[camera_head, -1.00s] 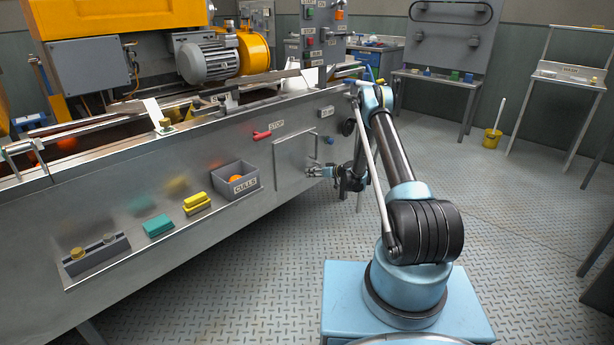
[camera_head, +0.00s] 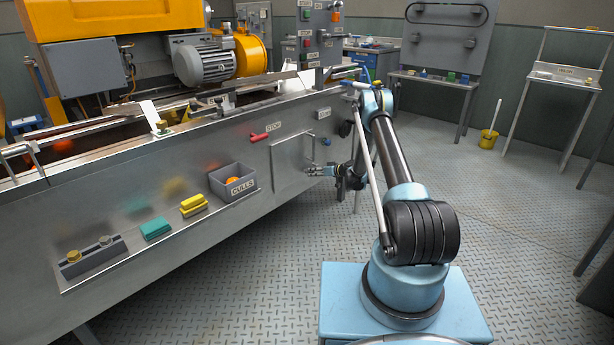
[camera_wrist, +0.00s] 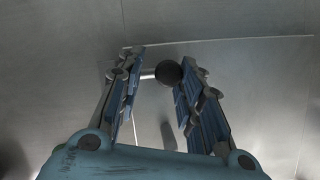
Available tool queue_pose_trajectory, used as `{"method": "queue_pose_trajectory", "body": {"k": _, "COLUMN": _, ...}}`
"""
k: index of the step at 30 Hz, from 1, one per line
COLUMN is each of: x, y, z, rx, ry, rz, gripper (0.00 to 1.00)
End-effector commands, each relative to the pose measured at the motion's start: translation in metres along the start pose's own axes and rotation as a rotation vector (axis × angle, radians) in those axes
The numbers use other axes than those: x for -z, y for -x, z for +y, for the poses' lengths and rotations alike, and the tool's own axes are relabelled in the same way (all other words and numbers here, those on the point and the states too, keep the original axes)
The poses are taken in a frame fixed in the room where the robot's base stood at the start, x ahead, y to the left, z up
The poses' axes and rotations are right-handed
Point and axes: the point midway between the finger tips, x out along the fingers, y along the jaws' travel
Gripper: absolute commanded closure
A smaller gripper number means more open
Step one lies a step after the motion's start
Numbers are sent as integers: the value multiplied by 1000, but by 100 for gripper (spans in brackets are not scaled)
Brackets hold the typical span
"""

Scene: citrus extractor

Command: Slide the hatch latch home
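The square hatch (camera_head: 291,165) is set in the machine's grey side panel and looks shut. My gripper (camera_head: 314,172) is at the hatch's right side. In the wrist view the latch shows as a dark round knob (camera_wrist: 168,72) with a short pale rod (camera_wrist: 148,74) to its left, near the hatch's top edge in that picture. The fingers of my gripper (camera_wrist: 163,88) are apart, one on each side of the knob. The right finger is very close to the knob; I cannot tell whether it touches. In the head view the latch is too small to make out.
A red handle (camera_head: 259,137) is on the panel above the hatch's left side. A grey CULLS bin (camera_head: 234,182), yellow blocks (camera_head: 193,206) and a teal block (camera_head: 156,228) sit on the ledge (camera_head: 105,260) to the left. The floor right of my base is clear.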

Motion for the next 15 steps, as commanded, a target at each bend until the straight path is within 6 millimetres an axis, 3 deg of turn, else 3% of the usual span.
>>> {"method": "queue_pose_trajectory", "body": {"k": 10, "x": 0, "y": 3, "z": 0, "rx": 1, "ry": 0, "rz": 0, "gripper": 69}}
{"method": "queue_pose_trajectory", "body": {"k": 15, "x": 0, "y": 23, "z": 0, "rx": 0, "ry": -1, "rz": 0, "gripper": 69}}
